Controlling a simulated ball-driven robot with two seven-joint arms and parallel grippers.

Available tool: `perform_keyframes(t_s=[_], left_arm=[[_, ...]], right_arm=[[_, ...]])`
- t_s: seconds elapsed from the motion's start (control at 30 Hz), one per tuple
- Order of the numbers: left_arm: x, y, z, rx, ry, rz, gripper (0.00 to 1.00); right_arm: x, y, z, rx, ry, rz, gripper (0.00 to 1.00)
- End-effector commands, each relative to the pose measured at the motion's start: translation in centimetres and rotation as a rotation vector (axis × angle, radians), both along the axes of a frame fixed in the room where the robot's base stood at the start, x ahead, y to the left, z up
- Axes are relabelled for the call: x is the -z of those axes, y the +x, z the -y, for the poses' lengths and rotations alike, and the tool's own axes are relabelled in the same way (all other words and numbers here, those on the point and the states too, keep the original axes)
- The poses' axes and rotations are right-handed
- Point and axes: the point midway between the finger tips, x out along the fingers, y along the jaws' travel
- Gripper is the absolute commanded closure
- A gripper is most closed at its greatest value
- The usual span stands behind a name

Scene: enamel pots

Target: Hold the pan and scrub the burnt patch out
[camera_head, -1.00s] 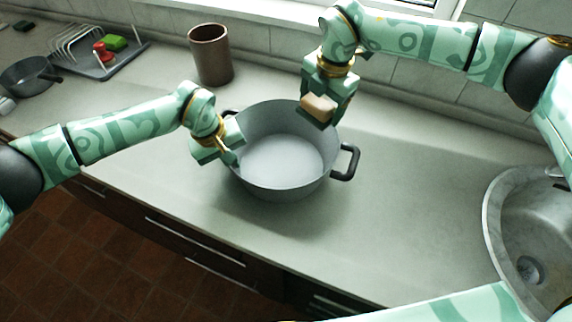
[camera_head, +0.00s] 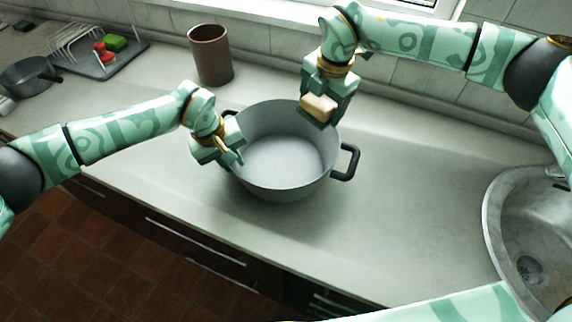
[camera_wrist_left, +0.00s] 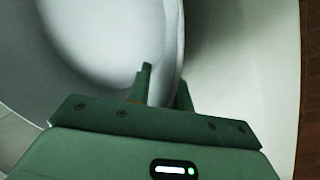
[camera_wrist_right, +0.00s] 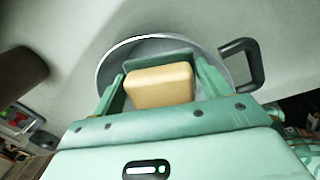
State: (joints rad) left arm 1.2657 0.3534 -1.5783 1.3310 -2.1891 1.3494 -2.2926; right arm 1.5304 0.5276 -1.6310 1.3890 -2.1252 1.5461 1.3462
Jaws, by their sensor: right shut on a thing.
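The grey pan (camera_head: 283,188) stands upright on the counter, with dark loop handles at its left and right sides. Its inside looks pale grey, and I cannot make out a burnt patch. My left gripper (camera_head: 235,154) is at the pan's left rim. In the left wrist view its fingers (camera_wrist_left: 165,88) stand apart, one on each side of the pan wall (camera_wrist_left: 171,45). My right gripper (camera_head: 322,110) is shut on a tan block-shaped scrubber (camera_head: 319,107) and holds it above the pan's far edge. The scrubber also shows in the right wrist view (camera_wrist_right: 160,86).
A brown cylinder pot (camera_head: 211,55) stands behind the pan on the left. A drying rack (camera_head: 98,58) with red and green items and a dark small pan (camera_head: 30,75) are farther left. A sink (camera_head: 507,232) is at the right. The counter between pan and sink is clear.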

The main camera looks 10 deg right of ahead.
Motion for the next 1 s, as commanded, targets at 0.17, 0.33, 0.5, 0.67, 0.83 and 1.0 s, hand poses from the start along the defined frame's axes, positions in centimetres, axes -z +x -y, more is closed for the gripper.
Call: perform_keyframes(t_s=[0.17, 0.33, 0.5, 0.67, 0.83, 1.0], left_arm=[[-0.7, 0.0, 0.0, 0.000, 0.000, 0.001, 0.79], [-2.7, 0.0, 0.0, 0.000, 0.001, 0.003, 0.79], [-4.7, 0.0, 0.0, 0.001, 0.000, 0.002, 0.79], [-6.6, 0.0, 0.0, 0.001, 0.001, 0.002, 0.79], [-7.1, 0.0, 0.0, 0.000, 0.000, 0.000, 0.79], [-7.0, 0.0, 0.0, 0.000, 0.000, 0.000, 0.72]], right_arm=[[-0.5, 0.0, 0.0, 0.000, 0.000, 0.002, 0.52], [-2.1, -0.1, 0.0, 0.000, 0.000, 0.009, 0.52], [-3.5, -0.1, 0.0, -0.001, 0.000, 0.015, 0.52], [-4.8, -0.2, 0.0, 0.000, 0.000, 0.020, 0.52], [-5.1, -0.2, 0.0, 0.000, 0.001, 0.021, 0.52], [-5.0, -0.2, 0.0, 0.000, 0.000, 0.020, 0.52]])
